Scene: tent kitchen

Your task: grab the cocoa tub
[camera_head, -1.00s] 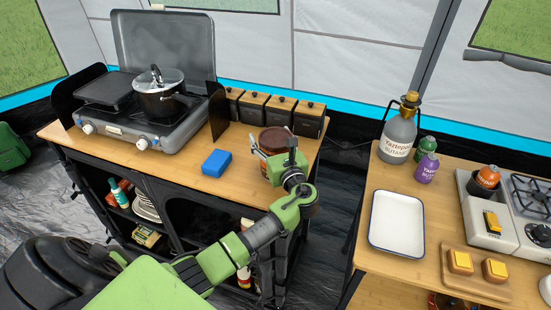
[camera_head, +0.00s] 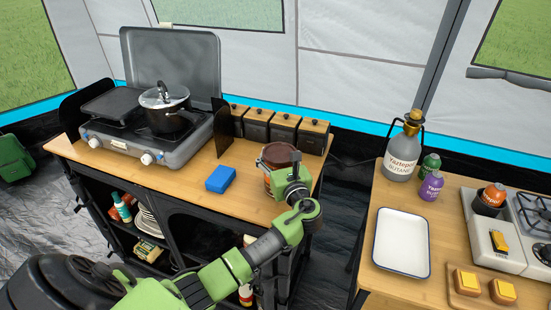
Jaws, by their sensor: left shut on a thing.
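The cocoa tub (camera_head: 280,155) is a round tub with a dark brown lid, at the right end of the left wooden counter (camera_head: 235,210). My left gripper (camera_head: 277,173) is green and dark and reaches it from the front right. Its jaws are shut on the tub, and the gripper hides much of the tub's lower front. I cannot tell whether the tub's base touches the counter. My right gripper is out of view.
A row of dark canisters (camera_head: 284,127) stands close behind the tub. A blue block (camera_head: 220,179) lies to its left, beyond it a stove (camera_head: 140,135) with a lidded pot (camera_head: 167,108). A gap separates this counter from the right table with its white tray (camera_head: 402,243).

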